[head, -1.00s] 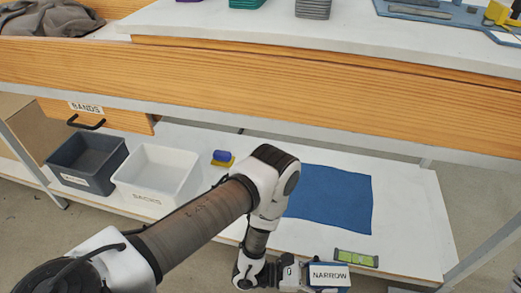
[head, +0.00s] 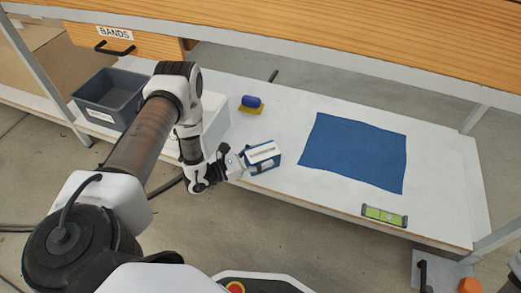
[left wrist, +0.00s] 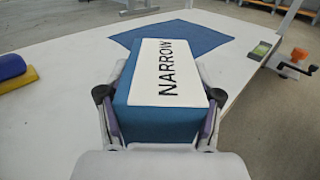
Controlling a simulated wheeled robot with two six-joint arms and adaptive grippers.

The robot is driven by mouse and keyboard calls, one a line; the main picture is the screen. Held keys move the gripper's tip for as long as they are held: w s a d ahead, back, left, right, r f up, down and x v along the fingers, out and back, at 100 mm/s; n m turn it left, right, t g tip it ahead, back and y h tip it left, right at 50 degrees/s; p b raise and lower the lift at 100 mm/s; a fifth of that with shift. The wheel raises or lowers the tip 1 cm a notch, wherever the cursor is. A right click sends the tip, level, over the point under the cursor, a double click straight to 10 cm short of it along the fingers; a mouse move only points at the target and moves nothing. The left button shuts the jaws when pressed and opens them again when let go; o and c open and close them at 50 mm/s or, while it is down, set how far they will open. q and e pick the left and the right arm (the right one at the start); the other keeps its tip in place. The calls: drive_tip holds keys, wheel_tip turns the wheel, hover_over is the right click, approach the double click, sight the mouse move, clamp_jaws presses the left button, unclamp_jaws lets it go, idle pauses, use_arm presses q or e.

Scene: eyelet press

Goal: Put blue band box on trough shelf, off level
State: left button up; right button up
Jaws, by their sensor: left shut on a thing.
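The blue box (head: 263,157) has a white label on top, which reads NARROW in the left wrist view (left wrist: 165,75). My left gripper (head: 243,161) is shut on it, with a finger on each side in the left wrist view (left wrist: 160,112). The box is over the front part of the low white shelf (head: 290,210), left of a blue cloth (head: 355,153). I cannot tell whether it touches the shelf. A green level (head: 384,216) lies near the front edge, right of the box and clear of it. My right gripper is not in view.
A yellow and blue block (head: 251,104) lies behind the box. A grey bin (head: 108,95) and a white bin (head: 216,118), partly behind my arm, stand at the left. The wooden bench front (head: 380,45) overhangs the shelf. White shelf shows bare between box and level.

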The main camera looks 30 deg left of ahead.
sight(260, 152)
use_arm(q)
drive_tip(key=w, duration=0.1)
drive_tip(key=w+a, duration=0.1)
drive_tip(key=w+a+b, duration=0.1)
drive_tip(key=shift+w+a+f, duration=0.25)
drive_tip(key=shift+f, duration=0.05)
drive_tip(key=f+b, duration=0.1)
drive_tip(key=f, duration=0.1)
drive_tip(key=f+b, duration=0.1)
drive_tip(key=shift+w+a+f+b, duration=0.1)
drive_tip(key=shift+w+f+b, duration=0.1)
drive_tip(key=shift+f+b, duration=0.2)
drive_tip(key=shift+r, duration=0.25)
drive_tip(key=shift+f, duration=0.2)
drive_tip(key=o, duration=1.3)
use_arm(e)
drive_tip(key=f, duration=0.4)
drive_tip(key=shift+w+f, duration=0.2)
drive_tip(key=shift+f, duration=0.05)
use_arm(q)
drive_tip(key=shift+r, duration=0.1)
